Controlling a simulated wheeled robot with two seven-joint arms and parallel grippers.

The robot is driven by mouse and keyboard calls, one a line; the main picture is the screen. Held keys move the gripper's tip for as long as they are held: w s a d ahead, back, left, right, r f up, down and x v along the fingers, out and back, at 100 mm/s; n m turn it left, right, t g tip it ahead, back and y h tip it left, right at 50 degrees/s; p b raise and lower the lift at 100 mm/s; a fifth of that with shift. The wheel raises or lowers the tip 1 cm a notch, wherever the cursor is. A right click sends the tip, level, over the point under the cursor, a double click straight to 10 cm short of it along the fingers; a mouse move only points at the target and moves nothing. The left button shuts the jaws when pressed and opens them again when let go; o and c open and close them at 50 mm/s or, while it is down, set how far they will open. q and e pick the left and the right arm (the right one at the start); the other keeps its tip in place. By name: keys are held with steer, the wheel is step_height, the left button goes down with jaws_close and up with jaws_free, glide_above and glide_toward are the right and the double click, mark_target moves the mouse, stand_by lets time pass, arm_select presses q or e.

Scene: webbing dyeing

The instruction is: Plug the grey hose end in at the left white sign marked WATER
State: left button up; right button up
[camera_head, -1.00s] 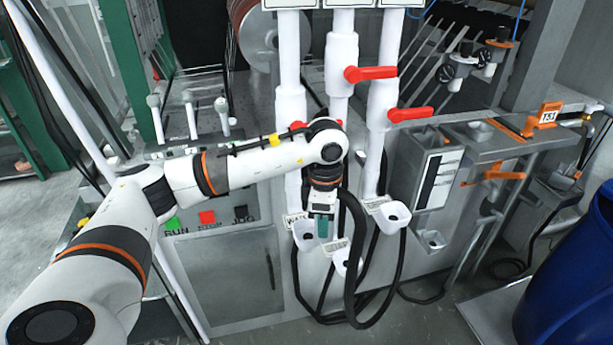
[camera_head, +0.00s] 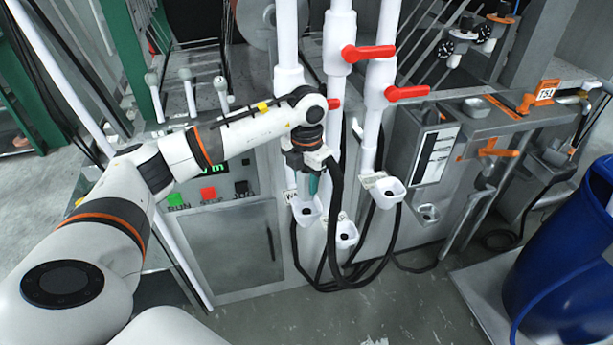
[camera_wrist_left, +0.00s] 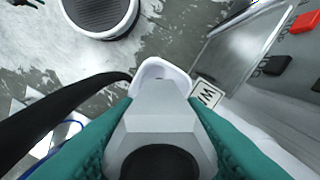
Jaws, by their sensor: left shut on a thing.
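My left gripper (camera_head: 313,184) has teal fingers and points down just above the left white cup-shaped socket (camera_head: 306,211). In the left wrist view, its fingers are shut on the grey hose end (camera_wrist_left: 160,135), a faceted block with a dark round opening. The white socket (camera_wrist_left: 163,70) shows partly behind the hose end, so I cannot tell whether they touch. The white sign (camera_head: 290,196) beside it reads "WA", the rest hidden; in the left wrist view the sign (camera_wrist_left: 207,94) shows "W" and part of another letter. My right gripper is not in view.
Two more white sockets, a middle one (camera_head: 346,235) and a right one (camera_head: 388,192), stand close by. Black hoses (camera_head: 334,220) hang in loops around them. Red valve handles (camera_head: 368,53) jut from white pipes above. A blue barrel (camera_head: 570,255) stands at right.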

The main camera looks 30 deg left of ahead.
mark_target(307, 194)
arm_select(q)
steer(key=shift+f+b, duration=0.75)
steer(key=shift+f, duration=0.6)
steer(key=shift+f+b, duration=0.9)
steer(key=shift+f, duration=0.35)
steer(key=o, duration=1.2)
steer(key=shift+r, duration=0.1)
step_height(307, 194, up, 12)
steer(key=shift+f+b, duration=0.1)
steer(key=shift+b, duration=1.05)
